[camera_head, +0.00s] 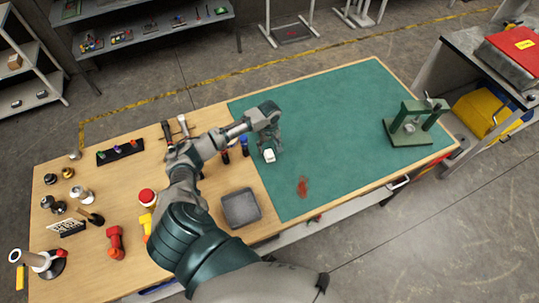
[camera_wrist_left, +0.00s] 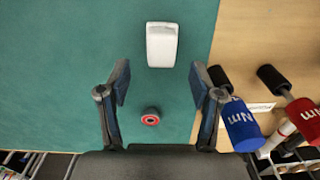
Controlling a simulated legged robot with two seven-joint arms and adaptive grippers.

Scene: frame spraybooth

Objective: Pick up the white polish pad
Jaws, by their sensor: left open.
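The white polish pad (camera_head: 269,156) lies on the green mat (camera_head: 335,120), near the mat's left edge. It also shows as a small white rounded block (camera_wrist_left: 162,45) at the top middle of the left wrist view. My left gripper (camera_head: 273,141) is above the mat close to the pad. In the left wrist view the left gripper (camera_wrist_left: 160,82) has its fingers spread apart with nothing between them, and the pad shows beyond the fingertips. I cannot tell the exact height of the fingers above the mat. My right gripper is not in view.
A small red-rimmed round item (camera_wrist_left: 150,117) shows between the fingers' bases. A grey tray (camera_head: 240,208) lies on the wood. A green press (camera_head: 412,124) stands right. The mat's middle is clear.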

